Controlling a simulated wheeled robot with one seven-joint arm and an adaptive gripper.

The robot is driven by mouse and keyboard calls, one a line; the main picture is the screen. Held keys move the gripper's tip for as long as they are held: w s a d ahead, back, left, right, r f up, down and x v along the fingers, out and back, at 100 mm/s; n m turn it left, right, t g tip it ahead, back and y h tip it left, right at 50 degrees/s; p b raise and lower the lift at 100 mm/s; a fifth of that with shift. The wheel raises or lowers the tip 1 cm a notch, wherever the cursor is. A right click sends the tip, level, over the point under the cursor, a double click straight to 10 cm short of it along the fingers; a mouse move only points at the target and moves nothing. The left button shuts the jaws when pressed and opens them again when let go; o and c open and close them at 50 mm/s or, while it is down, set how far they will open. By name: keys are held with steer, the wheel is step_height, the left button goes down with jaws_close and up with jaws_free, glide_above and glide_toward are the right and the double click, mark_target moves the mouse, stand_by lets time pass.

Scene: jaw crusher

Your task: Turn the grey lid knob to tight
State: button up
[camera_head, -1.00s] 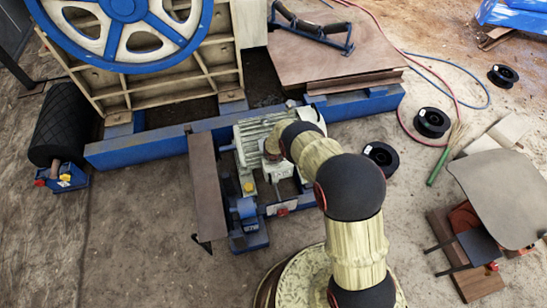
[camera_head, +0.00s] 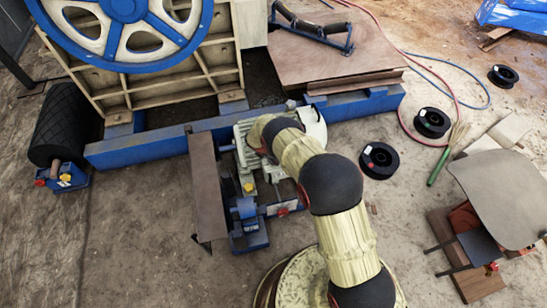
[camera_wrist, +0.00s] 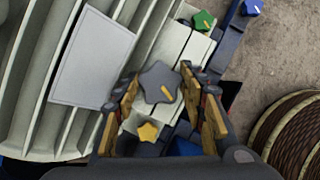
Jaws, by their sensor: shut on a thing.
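The grey lid knob (camera_wrist: 159,83) is star-shaped with a short orange-yellow mark pointing to the lower right in the wrist view. My gripper (camera_wrist: 161,88) has its yellow-padded fingers on either side of the knob and is shut on it. The knob sits over the pale ribbed motor housing (camera_wrist: 60,90), which also shows in the head view (camera_head: 241,132). In the head view my arm hides the grey knob and my fingers.
A yellow knob (camera_wrist: 148,131) is close below the fingers. A green knob (camera_wrist: 203,20) and a blue knob (camera_wrist: 252,7) are at the upper right. A red knob (camera_head: 283,212) shows low on the motor base. A black spool (camera_head: 379,160) lies on the ground to the right.

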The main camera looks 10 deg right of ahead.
steer(key=shift+m, duration=0.5)
steer(key=o, duration=0.9)
steer(key=v, duration=1.2)
steer(key=shift+w, duration=0.15)
